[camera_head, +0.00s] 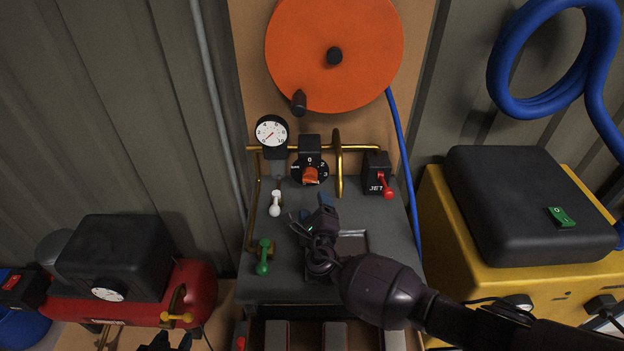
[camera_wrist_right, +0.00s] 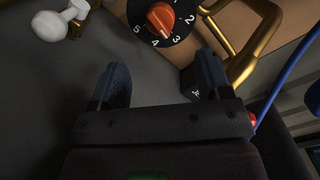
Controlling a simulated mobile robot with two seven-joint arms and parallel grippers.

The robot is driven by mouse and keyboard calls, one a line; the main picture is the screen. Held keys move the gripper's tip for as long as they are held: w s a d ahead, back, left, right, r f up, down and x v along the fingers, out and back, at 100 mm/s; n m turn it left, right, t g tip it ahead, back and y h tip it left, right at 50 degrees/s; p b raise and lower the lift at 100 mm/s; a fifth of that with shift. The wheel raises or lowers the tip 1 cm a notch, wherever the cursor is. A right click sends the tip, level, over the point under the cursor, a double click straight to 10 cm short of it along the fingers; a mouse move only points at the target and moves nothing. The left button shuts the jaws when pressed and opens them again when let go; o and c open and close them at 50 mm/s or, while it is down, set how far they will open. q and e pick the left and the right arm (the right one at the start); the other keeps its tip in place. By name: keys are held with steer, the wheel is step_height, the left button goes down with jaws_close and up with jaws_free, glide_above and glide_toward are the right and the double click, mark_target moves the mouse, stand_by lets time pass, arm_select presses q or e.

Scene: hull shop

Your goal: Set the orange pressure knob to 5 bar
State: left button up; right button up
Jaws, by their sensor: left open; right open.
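The orange pressure knob (camera_head: 311,175) sits on a black numbered dial on the front of the pipe rig. It also shows at the top of the right wrist view (camera_wrist_right: 160,17), with the numbers 1 to 5 around it. I cannot tell surely which number its mark faces. My right gripper (camera_head: 313,211) is open and empty just below the knob, apart from it. In the right wrist view its two fingers (camera_wrist_right: 160,82) stand below the dial with nothing between them. My left gripper (camera_head: 165,343) barely shows at the bottom edge, open.
A round gauge (camera_head: 271,131) stands left of the knob, its needle near 0. A white lever (camera_head: 275,204) and green lever (camera_head: 263,257) stand on the grey bench. An orange reel (camera_head: 310,30) hangs above.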

mark_target(310, 181)
steer(key=w+b, duration=0.1)
steer(key=w, duration=0.5)
steer(key=w+a+b, duration=0.1)
steer(key=w, duration=0.2)
steer(key=shift+w+f+b, duration=0.1)
steer(key=shift+b, duration=0.25)
steer(key=shift+w+a, duration=0.1)
steer(key=shift+w, duration=0.6)
steer(key=c, duration=0.9)
